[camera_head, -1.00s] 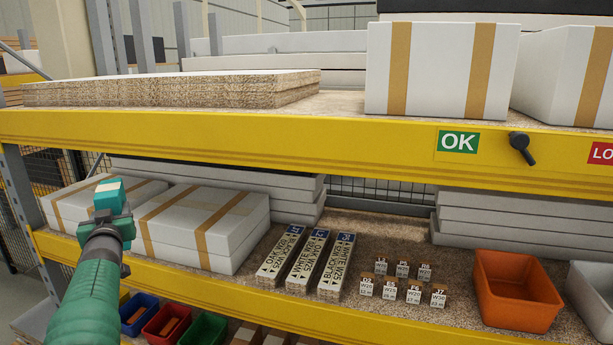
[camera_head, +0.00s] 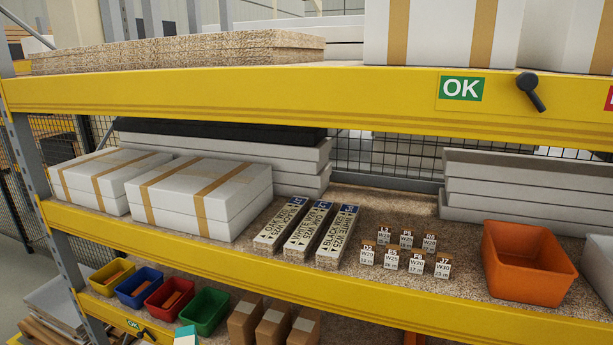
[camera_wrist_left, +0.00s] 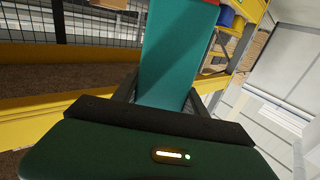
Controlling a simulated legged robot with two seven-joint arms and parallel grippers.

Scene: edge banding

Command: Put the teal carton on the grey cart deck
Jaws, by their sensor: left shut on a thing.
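The teal carton (camera_wrist_left: 178,55) fills the upper middle of the left wrist view, tilted in the picture. My left gripper (camera_wrist_left: 163,92) is shut on it, with a dark finger along each side. In the head view only a small teal and white corner of the carton (camera_head: 187,336) shows at the bottom edge; my left gripper is out of that picture. My right gripper is in neither view. I cannot make out the grey cart deck in either view.
A yellow rack stands ahead; its lower shelf beam (camera_head: 270,275) runs above colored bins (camera_head: 205,311) and brown cartons (camera_head: 273,325). White boxes (camera_head: 200,198), labelled strips (camera_head: 310,232) and an orange bin (camera_head: 527,262) stand on the lower shelf.

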